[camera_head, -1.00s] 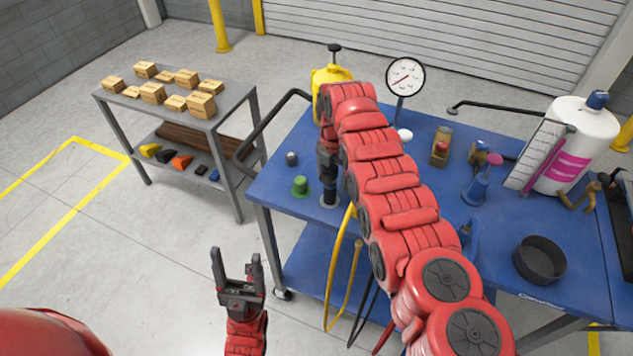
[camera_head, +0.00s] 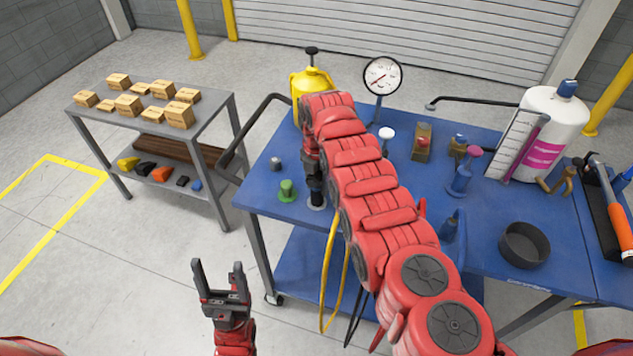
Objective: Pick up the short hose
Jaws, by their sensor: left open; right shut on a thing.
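Yellow and black hoses hang at the front edge of the blue cart: a yellow hose (camera_head: 328,265) and a black hose (camera_head: 357,315), partly behind my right arm. I cannot tell which is the short hose. My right gripper (camera_head: 315,188) points down at the cart's left front corner. It is shut on a dark upright thing (camera_head: 316,200) with a grey ring at its base; its fingers largely hide what it holds. My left gripper (camera_head: 222,284) is open and empty, fingers up, over the floor left of the cart.
The blue cart top (camera_head: 462,220) holds a green knob (camera_head: 287,191), a yellow sprayer (camera_head: 308,84), a gauge (camera_head: 382,76), a black bowl (camera_head: 524,244) and a white jug (camera_head: 548,130). A grey shelf cart (camera_head: 84,113) with boxes stands left. Floor between the carts is clear.

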